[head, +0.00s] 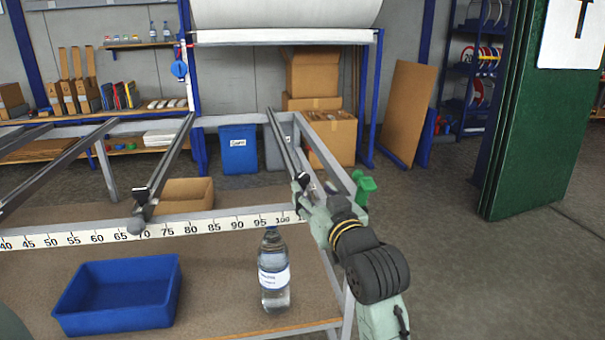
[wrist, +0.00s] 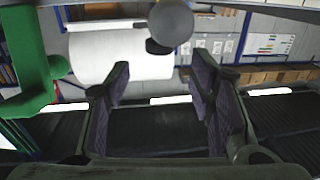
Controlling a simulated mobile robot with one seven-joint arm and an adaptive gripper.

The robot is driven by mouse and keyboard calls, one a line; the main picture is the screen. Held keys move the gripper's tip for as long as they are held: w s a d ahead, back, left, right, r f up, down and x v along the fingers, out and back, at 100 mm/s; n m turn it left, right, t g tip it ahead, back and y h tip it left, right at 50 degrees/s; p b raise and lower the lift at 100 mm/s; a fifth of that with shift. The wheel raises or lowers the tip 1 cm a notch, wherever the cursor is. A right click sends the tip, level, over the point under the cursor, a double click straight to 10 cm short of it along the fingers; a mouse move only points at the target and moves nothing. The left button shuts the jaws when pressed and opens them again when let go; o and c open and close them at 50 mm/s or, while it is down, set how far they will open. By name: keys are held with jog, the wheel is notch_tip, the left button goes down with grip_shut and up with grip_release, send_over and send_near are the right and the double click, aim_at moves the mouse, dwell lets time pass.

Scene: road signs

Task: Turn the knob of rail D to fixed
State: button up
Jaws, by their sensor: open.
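Rail D seems to be the rightmost sloping rail (head: 284,145), whose front end is near the 100 mark. Its knob is hidden behind my gripper (head: 303,184) in the head view. In the wrist view a round grey knob (wrist: 170,22) shows at the top, a little above and between the fingertips of my gripper (wrist: 160,85). The fingers are spread apart with nothing visible between them. I cannot tell the knob's setting.
A water bottle (head: 273,272) stands on the bench below the scale (head: 180,228), near my arm. A blue tray (head: 120,295) is at the left. A green handle (head: 363,186) is just right of my gripper and shows large in the wrist view (wrist: 30,75). The right floor is clear.

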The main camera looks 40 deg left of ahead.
aim_at(305, 179)
jog(key=p+x, duration=0.2)
jog(key=x, duration=0.6)
jog(key=shift+w+a+r, duration=0.1)
jog(key=shift+w+a, duration=0.05)
jog(key=shift+a, duration=0.1)
jog(key=shift+c, duration=0.5)
jog(key=c, duration=1)
jog(key=shift+c, duration=0.2)
